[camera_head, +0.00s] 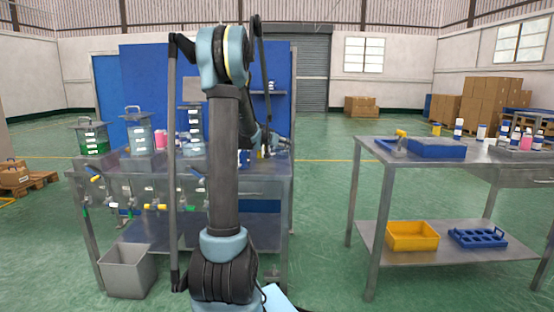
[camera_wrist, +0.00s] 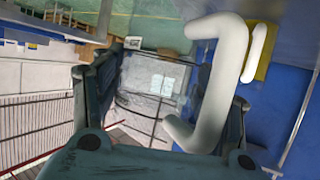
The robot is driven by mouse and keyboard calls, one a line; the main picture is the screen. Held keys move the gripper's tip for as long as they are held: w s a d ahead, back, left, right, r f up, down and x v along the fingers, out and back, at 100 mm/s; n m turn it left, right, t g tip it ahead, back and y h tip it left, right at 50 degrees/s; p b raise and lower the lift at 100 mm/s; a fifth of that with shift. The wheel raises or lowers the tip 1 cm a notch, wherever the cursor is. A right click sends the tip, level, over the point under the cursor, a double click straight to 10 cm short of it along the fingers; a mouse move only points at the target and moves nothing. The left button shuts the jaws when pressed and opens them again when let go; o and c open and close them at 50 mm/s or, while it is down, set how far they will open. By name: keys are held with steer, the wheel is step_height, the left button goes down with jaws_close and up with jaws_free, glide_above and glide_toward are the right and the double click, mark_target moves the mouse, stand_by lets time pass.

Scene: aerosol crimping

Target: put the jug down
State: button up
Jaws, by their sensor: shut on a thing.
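In the wrist view my gripper (camera_wrist: 168,100) has one dark finger at the left and one at the right. It is shut on the jug, whose thick white C-shaped handle (camera_wrist: 222,85) stands large and close to the camera. A see-through wall with pale marks (camera_wrist: 158,85) shows between the fingers; it looks like the jug's body, but its outline is unclear. In the head view my gripper (camera_head: 277,143) is over the right end of the left steel bench (camera_head: 265,172). The jug cannot be made out there, and I cannot tell whether it touches the bench.
Several labelled tanks (camera_head: 94,138) stand along the left bench, with taps (camera_head: 155,207) at its front. A grey bin (camera_head: 127,272) is on the floor. The right table (camera_head: 470,168) holds a blue tray (camera_head: 436,148) and bottles. Green floor lies open between bench and table.

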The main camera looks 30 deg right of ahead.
mark_target(276, 153)
steer(key=shift+w+a+f, duration=0.2)
steer(key=shift+f, duration=2.55)
steer(key=o, duration=1.6)
steer(key=shift+c, duration=0.2)
steer(key=v, duration=1.2)
